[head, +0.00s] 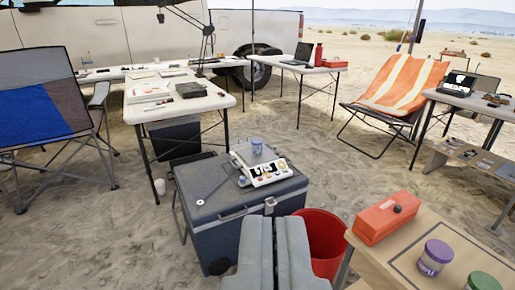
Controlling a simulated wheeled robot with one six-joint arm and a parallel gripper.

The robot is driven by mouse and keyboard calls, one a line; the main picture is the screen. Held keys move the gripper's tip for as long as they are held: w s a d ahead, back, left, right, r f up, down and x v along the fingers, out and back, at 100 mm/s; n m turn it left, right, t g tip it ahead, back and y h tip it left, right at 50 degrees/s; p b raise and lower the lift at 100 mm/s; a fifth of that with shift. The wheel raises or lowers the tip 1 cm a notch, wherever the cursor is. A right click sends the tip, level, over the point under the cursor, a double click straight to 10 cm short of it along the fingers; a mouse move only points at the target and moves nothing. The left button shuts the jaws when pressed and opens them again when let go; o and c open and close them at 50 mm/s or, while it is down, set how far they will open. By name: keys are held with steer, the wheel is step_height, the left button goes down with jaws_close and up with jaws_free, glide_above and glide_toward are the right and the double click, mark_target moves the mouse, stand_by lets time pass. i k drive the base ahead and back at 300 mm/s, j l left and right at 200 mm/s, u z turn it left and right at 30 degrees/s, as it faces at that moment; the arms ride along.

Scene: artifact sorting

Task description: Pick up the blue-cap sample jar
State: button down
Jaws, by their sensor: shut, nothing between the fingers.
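A small jar with a blue cap (257,145) stands upright on a white device like a scale with buttons (266,173). The device rests on the lid of a dark grey cooler box (210,207). My gripper (275,222) is at the bottom middle of the head view, its two grey fingers shut together and empty. It is in front of the cooler and apart from the jar. A purple-cap jar (435,256) and a green-cap jar (483,281), cut off by the frame edge, stand on a wooden table at the lower right.
A red bucket (325,240) stands just right of my gripper. An orange box (386,218) sits on the wooden table (385,268). A white folding table (185,104), a blue camp chair (45,95) and an orange-draped chair (395,85) stand farther back. Sand lies open between them.

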mark_target(256, 150)
steer(key=i+j, duration=0.15)
steer(key=i, duration=0.45)
steer(key=i+j, duration=0.1)
steer(key=i, duration=0.55)
steer(key=i+j+z, duration=0.1)
steer(key=i, duration=0.5)
steer(key=i+j, duration=0.25)
steer(key=i, duration=0.35)
